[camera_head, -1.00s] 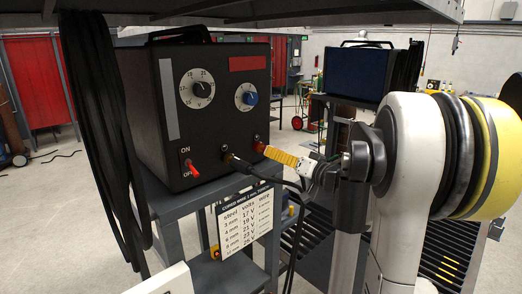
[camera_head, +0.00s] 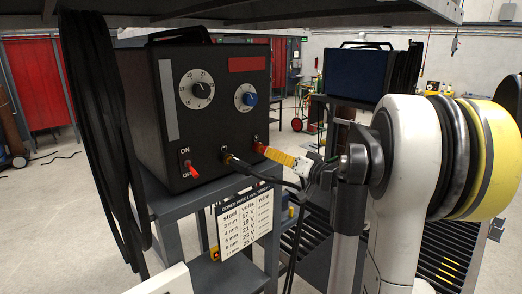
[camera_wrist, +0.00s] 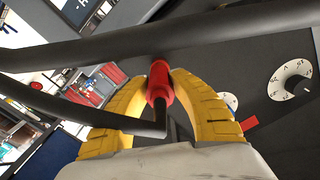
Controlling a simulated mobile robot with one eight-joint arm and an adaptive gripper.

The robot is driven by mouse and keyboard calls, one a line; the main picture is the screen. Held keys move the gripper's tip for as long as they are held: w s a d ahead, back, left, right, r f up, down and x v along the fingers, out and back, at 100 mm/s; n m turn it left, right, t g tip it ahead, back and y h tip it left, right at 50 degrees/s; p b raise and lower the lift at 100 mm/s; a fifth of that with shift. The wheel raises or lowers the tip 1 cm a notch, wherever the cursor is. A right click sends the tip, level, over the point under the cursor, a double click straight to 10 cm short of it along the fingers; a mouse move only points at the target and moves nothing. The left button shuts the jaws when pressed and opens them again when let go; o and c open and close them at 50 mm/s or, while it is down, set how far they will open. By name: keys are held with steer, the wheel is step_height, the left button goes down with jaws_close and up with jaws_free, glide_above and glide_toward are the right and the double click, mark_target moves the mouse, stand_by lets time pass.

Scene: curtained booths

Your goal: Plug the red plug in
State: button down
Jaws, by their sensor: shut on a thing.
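The red plug (camera_wrist: 159,80) is between the yellow fingers of my gripper (camera_wrist: 157,92), which is shut on it. A black cable bends away from the plug's near end. In the head view my gripper (camera_head: 264,150) is at the lower right of the black power unit's front panel (camera_head: 221,110), and a bit of red plug (camera_head: 259,147) shows at its fingertips. The plug's front end is at or very near the panel; whether it is inside a socket is hidden. A black plug (camera_head: 229,159) with a cable sits in the panel to the left.
The panel carries two dials (camera_head: 202,89) and a red on/off switch (camera_head: 193,170). The unit stands on a grey cart (camera_head: 190,205) with a white voltage sign (camera_head: 245,217). Coiled black cable (camera_head: 100,130) hangs at left. A grey shelf (camera_head: 250,12) spans overhead.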

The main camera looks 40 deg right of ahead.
steer(key=m+b, duration=0.1)
steer(key=m, duration=0.4)
steer(key=m+b, duration=0.1)
steer(key=m, duration=0.5)
steer(key=c, duration=1.1)
jaws_free()
steer(key=shift+w, duration=0.1)
steer(key=s, duration=1.2)
steer(key=shift+d, duration=0.45)
